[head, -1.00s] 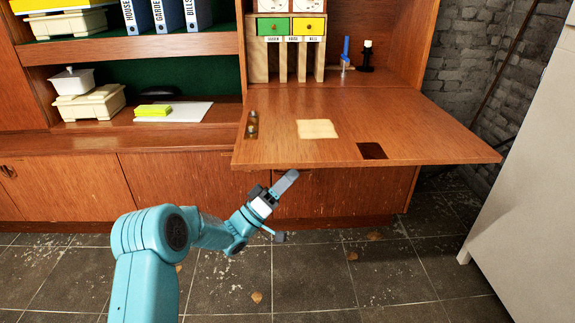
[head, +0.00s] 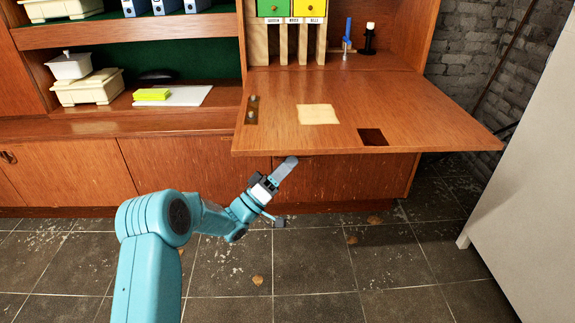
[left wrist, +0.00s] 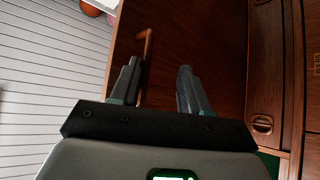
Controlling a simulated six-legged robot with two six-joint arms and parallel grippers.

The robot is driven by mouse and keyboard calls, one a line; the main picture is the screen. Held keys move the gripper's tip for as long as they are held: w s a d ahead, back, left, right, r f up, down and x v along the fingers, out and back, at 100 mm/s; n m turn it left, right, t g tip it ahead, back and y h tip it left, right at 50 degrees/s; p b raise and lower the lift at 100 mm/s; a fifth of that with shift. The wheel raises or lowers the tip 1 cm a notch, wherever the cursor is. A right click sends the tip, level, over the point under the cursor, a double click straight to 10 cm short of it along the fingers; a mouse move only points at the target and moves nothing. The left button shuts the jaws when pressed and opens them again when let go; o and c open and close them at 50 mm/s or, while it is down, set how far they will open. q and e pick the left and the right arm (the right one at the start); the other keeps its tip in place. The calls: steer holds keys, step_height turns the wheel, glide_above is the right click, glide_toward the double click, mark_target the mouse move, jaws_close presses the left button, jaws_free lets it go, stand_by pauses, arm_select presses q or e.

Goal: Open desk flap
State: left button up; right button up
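The desk flap (head: 330,100) is a wooden panel of the teak wall unit. It lies folded down, about level, in the head view. My left gripper (head: 287,168) is just below the flap's front edge, left of the edge's middle. Whether it touches the flap I cannot tell. In the left wrist view its two fingers (left wrist: 158,75) stand apart with nothing seen between them. A dark wooden panel (left wrist: 210,35) lies beyond them; I cannot tell which face it is. My right gripper is not in view.
A cream square (head: 318,114) and a dark patch (head: 373,137) mark the flap's top. A white panel (head: 530,170) stands at the right. Tiled floor (head: 330,260) is open below.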

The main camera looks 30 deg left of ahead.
arm_select(q)
steer(key=shift+f, duration=0.2)
steer(key=p+v, duration=0.3)
steer(key=v, duration=1.3)
steer(key=shift+p, duration=0.35)
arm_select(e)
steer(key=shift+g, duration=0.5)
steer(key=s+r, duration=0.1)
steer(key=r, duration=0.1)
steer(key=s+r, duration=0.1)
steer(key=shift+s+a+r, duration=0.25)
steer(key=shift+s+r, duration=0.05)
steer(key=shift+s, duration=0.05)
arm_select(q)
steer(key=shift+s+r, duration=0.1)
steer(key=shift+r, duration=0.05)
